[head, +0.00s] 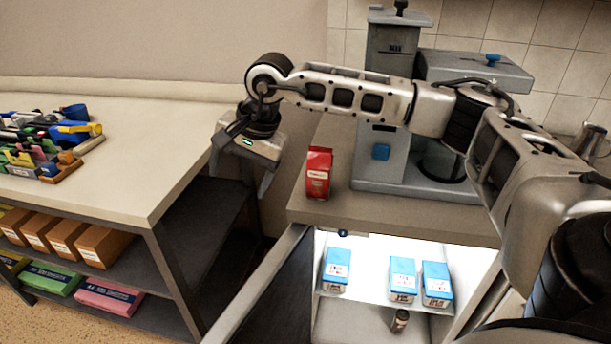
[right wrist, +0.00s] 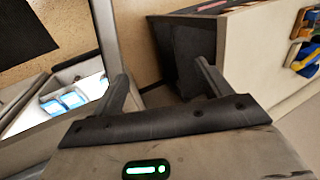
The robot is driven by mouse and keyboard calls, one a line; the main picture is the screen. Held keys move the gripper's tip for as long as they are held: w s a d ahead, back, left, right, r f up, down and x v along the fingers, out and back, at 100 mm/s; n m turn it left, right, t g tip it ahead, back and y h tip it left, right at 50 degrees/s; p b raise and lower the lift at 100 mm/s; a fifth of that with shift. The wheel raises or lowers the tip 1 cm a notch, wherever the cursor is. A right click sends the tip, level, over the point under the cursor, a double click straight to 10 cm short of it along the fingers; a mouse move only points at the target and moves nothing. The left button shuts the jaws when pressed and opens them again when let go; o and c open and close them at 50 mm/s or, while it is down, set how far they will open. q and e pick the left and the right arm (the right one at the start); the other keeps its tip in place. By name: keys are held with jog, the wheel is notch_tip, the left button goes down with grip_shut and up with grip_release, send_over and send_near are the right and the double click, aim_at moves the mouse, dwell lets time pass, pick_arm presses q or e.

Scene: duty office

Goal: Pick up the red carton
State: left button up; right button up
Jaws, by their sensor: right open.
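The red carton (head: 319,173) stands upright on the grey counter, left of the grey coffee machine, in the head view. My right gripper (head: 242,182) is to the left of the carton, over the gap between the two counters, pointing down. Its two fingers are spread and empty, as the right wrist view (right wrist: 160,90) also shows. The carton cannot be made out in the right wrist view. My left gripper is not in view.
The grey coffee machine (head: 380,155) stands right of the carton. Below the counter, an open lit fridge (head: 345,315) holds blue-and-white cartons (head: 336,270) and a small brown bottle (head: 400,320). Its dark door (head: 275,305) stands open. The left table (head: 120,160) carries coloured items (head: 45,145).

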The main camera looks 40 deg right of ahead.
aim_at(319, 155)
jog(key=s+d+r+h, duration=0.1)
jog(key=d+r+h, duration=0.2)
jog(key=d, duration=0.5)
jog(key=d+r+h, duration=0.3)
jog(key=d+r, duration=0.1)
jog(key=d, duration=0.4)
jog(key=shift+g, duration=0.3)
jog(key=x, duration=0.6)
jog(key=b+x, duration=0.1)
jog(key=x, duration=0.3)
jog(key=shift+s+d, duration=0.2)
jog(key=shift+d, duration=0.1)
jog(key=shift+w+d+f, duration=0.1)
jog(key=shift+f, duration=0.2)
jog(key=shift+w+d+f, duration=0.1)
jog(key=shift+f, duration=0.2)
jog(key=b+x, duration=0.5)
jog(key=shift+r, duration=0.15)
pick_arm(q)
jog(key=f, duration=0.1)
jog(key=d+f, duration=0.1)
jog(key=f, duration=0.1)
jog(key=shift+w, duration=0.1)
pick_arm(e)
jog(key=c, duration=1.3)
